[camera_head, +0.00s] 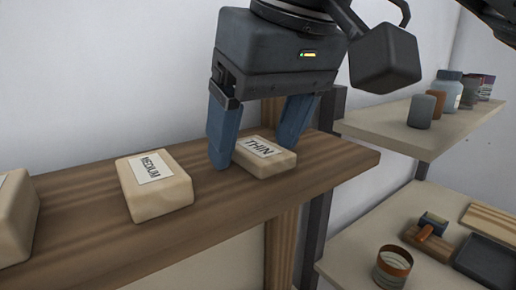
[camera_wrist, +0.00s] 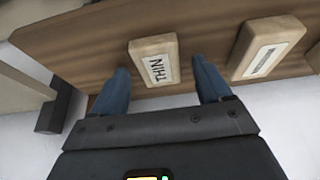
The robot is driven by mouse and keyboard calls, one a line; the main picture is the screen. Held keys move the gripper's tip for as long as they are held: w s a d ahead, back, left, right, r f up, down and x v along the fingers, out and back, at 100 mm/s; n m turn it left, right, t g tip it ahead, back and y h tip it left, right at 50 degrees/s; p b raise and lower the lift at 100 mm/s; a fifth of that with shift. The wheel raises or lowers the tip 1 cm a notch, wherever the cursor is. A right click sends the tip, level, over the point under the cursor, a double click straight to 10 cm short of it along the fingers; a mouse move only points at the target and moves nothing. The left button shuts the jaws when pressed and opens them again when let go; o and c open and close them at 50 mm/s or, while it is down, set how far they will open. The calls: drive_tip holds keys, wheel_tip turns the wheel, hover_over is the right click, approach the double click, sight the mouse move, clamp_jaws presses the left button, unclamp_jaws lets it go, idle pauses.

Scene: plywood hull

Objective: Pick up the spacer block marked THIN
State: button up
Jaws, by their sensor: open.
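The spacer block marked THIN (camera_head: 266,160) is a pale wooden block with a white label, lying on the brown wooden shelf (camera_head: 92,222) near its right end. My gripper (camera_head: 252,150) is open above it, with its blue fingers pointing down. In the head view the left finger is beside the block's left side and the right finger overlaps its right part. In the wrist view the THIN block (camera_wrist: 154,60) lies beyond and between the fingertips (camera_wrist: 160,72). I cannot tell whether either finger touches it.
The block marked MEDIUM (camera_head: 155,186) lies to the left on the same shelf, and another block (camera_head: 14,216) sits at the left edge. A pale shelf (camera_head: 400,130) with bottles is at right. Below it, a lower surface holds a tin (camera_head: 392,266) and a dark tray (camera_head: 488,262).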

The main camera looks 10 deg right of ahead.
drive_tip(key=shift+c, duration=0.2)
drive_tip(key=c, duration=1.1)
drive_tip(key=shift+r, duration=0.15)
